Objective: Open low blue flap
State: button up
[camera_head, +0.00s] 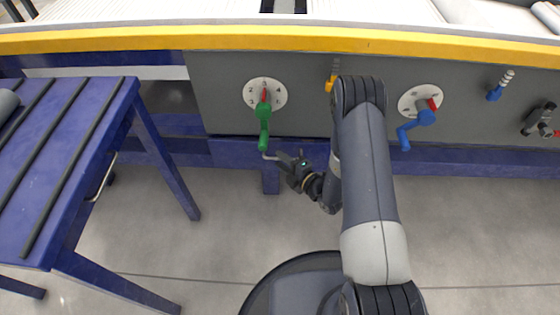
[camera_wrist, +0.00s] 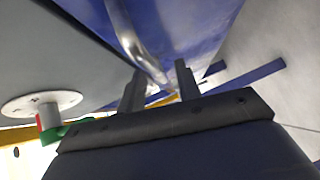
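The low blue flap (camera_head: 232,153) sits under the grey panel, left of my arm, and looks closed. Its blue face also shows in the wrist view (camera_wrist: 185,22). A silver bar handle (camera_head: 268,156) stands out from it. My gripper (camera_head: 282,158) is at this handle, reaching in from the right. In the wrist view the two dark fingers (camera_wrist: 160,85) stand apart, with the bent handle (camera_wrist: 143,50) reaching down towards the gap between them, nearer the left finger. I cannot tell whether a finger touches it.
A green lever (camera_head: 264,122) with a numbered dial hangs just above the handle. A blue lever (camera_head: 415,129) is right of my arm. A blue roller table (camera_head: 75,150) stands at the left. The floor (camera_head: 200,245) in front is clear.

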jog(key=shift+w+a, duration=0.5)
jog(key=shift+w, duration=0.35)
jog(key=shift+c, duration=0.5)
grip_shut()
